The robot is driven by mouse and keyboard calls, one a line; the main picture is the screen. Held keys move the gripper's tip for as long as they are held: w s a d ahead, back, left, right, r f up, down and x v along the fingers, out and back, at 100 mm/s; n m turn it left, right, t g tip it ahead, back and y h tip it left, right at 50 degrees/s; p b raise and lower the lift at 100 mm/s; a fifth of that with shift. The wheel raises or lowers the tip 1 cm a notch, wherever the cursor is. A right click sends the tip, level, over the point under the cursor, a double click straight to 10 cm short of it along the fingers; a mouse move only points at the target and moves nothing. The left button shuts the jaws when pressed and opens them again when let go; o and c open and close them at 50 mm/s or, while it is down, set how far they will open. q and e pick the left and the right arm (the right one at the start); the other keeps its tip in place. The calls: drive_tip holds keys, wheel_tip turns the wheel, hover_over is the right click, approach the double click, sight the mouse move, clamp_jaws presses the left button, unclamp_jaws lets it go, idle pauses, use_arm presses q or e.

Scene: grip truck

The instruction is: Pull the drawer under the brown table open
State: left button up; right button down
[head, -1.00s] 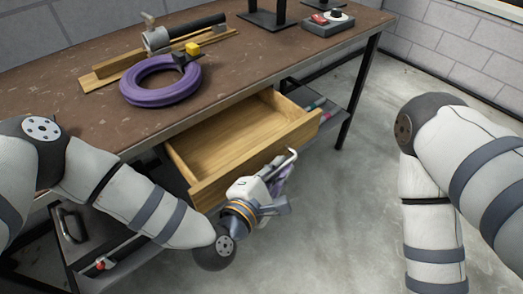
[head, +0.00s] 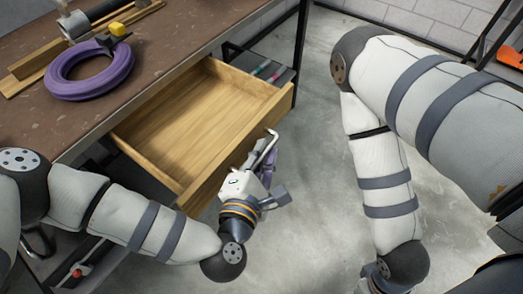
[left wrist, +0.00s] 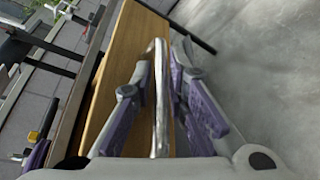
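The brown table (head: 165,62) has a light wooden drawer (head: 195,112) under its top. The drawer stands well out from the table, and its empty inside shows. My left gripper (head: 267,150) is at the outer face of the drawer front, at its metal handle. In the left wrist view the handle (left wrist: 161,100) runs between the two fingers of my left gripper (left wrist: 167,55), which are close together around it. The drawer front (left wrist: 125,60) is just beside them. My right arm hangs at the right of the head view, with its gripper out of the picture.
A purple ring-shaped coil (head: 88,72) with a yellow-topped item lies on the table. A lower shelf (head: 270,72) holds small items. A black table leg (head: 301,50) stands beyond the drawer. Grey floor in front is clear.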

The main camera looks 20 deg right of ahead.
use_arm(q)
drive_tip(key=shift+o, duration=0.6)
drive_tip(key=shift+s, duration=0.1)
drive_tip(key=v, duration=1.2)
drive_tip(key=shift+r, duration=0.1)
